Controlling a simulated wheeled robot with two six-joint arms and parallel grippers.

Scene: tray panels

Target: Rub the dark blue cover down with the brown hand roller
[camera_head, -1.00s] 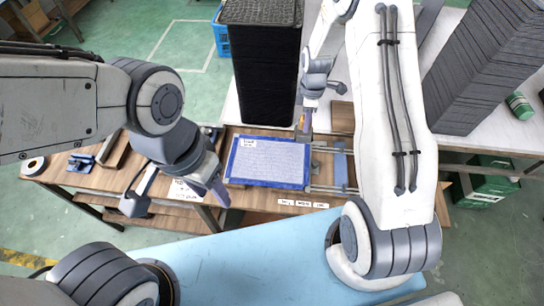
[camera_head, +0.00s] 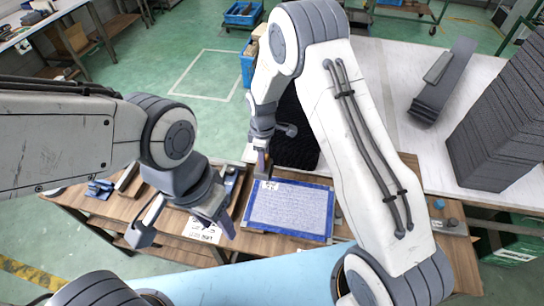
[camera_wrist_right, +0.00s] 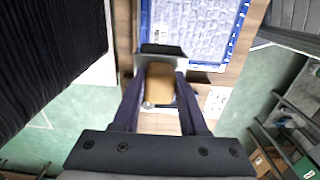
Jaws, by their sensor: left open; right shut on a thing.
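The blue-edged panel (camera_head: 328,238), with a pale, finely patterned top and a small white label, lies flat on the brown wooden bench. It also shows in the right wrist view (camera_wrist_right: 232,52). My right gripper (camera_head: 263,165) is at the panel's far left corner, shut on the brown hand roller (camera_wrist_right: 160,80). The roller is a brown block between the fingers, with a grey part beyond it. I cannot tell whether it touches the panel. My left gripper (camera_head: 184,224) is open and empty, left of the panel, near the bench's front edge.
A black stack (camera_head: 295,140) stands behind the panel, partly hidden by my right arm. A tall dark grey stack (camera_head: 500,130) stands on the white table (camera_head: 390,60) at right. Blue tools (camera_head: 100,189) lie on the bench at left. A light blue surface (camera_head: 260,275) lies in front.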

